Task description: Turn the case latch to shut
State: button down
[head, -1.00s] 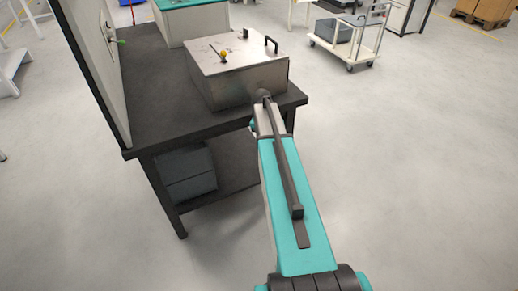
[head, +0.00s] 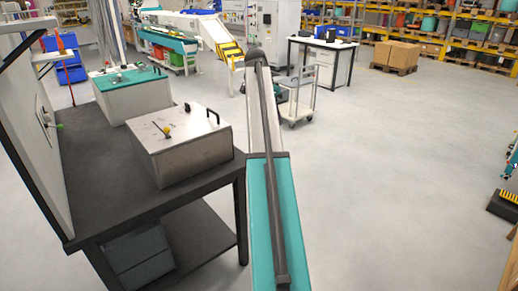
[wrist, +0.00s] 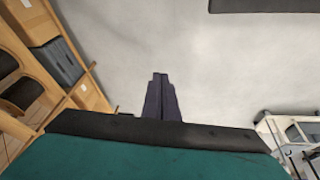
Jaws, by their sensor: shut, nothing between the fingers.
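A metal case (head: 185,160) with a pale lid stands on the dark bench in the head view, its lid down. A small lever with a yellow knob (head: 167,131) sits on the lid; whether this latch is open or shut I cannot tell. My gripper (wrist: 160,77) shows in the wrist view with its dark fingers together, empty, over bare floor. It does not show in the head view, where my raised arm stands right of the case. The case is not in the wrist view.
The bench (head: 95,200) has an upright panel (head: 35,130) along its left side. A teal-lidded case (head: 132,97) stands behind the metal case. A white trolley (head: 298,100) is beyond my arm. Open floor lies to the right. A wooden rack (wrist: 50,65) shows in the wrist view.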

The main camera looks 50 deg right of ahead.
jog(key=s+d+r+m, duration=0.1)
jog(key=s+d+r, duration=0.1)
jog(key=r, duration=0.3)
jog(key=s+d+r+m, duration=0.2)
jog(key=r, duration=0.3)
jog(key=shift+s+r+g, duration=0.15)
jog(key=shift+r+g, duration=0.15)
